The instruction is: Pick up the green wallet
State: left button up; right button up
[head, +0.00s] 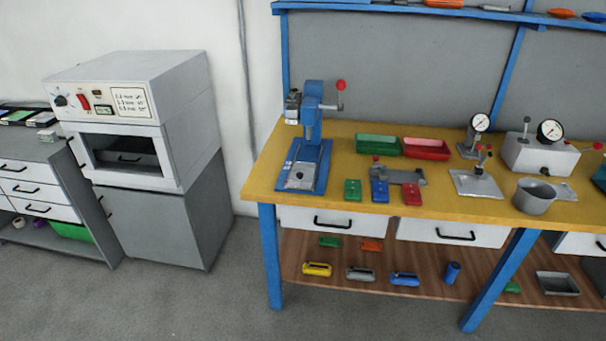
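No thing is plainly a wallet at this size. A small flat green item (352,190) lies near the front edge of the yellow workbench top (262,178), beside a similar blue item (380,191) and red item (412,195). Another flat green item (330,242) lies on the wooden lower shelf, beside an orange one (371,245). A further green thing (512,287) shows partly behind the bench leg. I cannot tell which of these is the green wallet. Neither of my grippers is in view.
A blue press (312,125), green bin (377,143), red bin (427,148) and grey pot (534,197) stand on the bench. Drawers (332,218) hang below. A grey oven (125,130) stands left. The floor (200,305) in front is clear.

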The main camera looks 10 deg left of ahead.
aim_at(352, 189)
jog(key=i+j, duration=0.55)
jog(key=i+j+z, duration=0.1)
jog(key=i+j, duration=0.45)
jog(key=j, duration=0.25)
